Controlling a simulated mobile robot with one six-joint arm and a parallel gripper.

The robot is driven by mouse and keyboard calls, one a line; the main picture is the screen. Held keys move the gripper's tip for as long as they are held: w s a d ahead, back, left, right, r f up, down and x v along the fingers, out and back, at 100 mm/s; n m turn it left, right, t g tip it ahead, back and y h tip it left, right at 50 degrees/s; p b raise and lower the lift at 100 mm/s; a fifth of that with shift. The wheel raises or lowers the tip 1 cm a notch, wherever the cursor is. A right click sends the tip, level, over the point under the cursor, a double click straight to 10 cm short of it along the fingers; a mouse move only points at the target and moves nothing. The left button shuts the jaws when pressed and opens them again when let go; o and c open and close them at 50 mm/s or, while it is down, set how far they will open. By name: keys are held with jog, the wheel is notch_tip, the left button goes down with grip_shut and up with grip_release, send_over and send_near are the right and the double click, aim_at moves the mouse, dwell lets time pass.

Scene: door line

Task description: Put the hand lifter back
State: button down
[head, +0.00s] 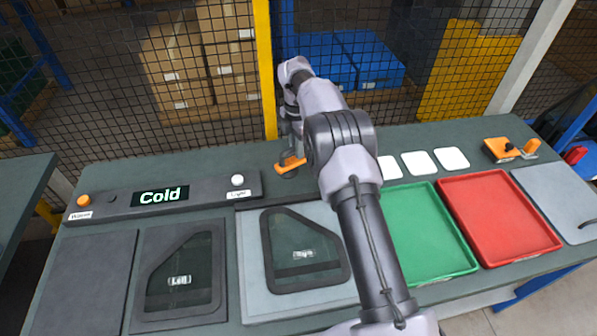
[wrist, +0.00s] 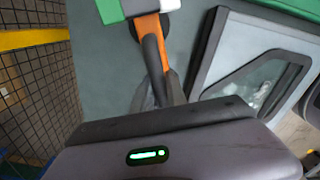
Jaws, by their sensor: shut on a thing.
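The hand lifter (head: 290,163) is orange with a dark round pad under it. In the head view it is at my gripper (head: 291,150), over the back of the bench left of my arm. My gripper is shut on it. In the wrist view the orange lifter (wrist: 151,45) runs up from between my fingers (wrist: 160,92), with part of a dark disc beside it. My wrist housing hides its lower end. I cannot tell whether the pad touches the bench.
A framed pane marked Right (head: 304,254) lies in front, with one marked Left (head: 180,281) beside it. A green tray (head: 428,232), a red tray (head: 500,217) and an orange fixture (head: 508,149) are right. Mesh fence (head: 222,60) stands behind.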

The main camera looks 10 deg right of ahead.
aim_at(297, 164)
notch_tip(297, 164, down, 7)
jog(key=shift+a+f+b, duration=0.1)
jog(key=shift+b, duration=0.85)
jog(key=shift+f, duration=0.1)
jog(key=c, duration=1.3)
grip_release()
jog(key=shift+c, duration=0.2)
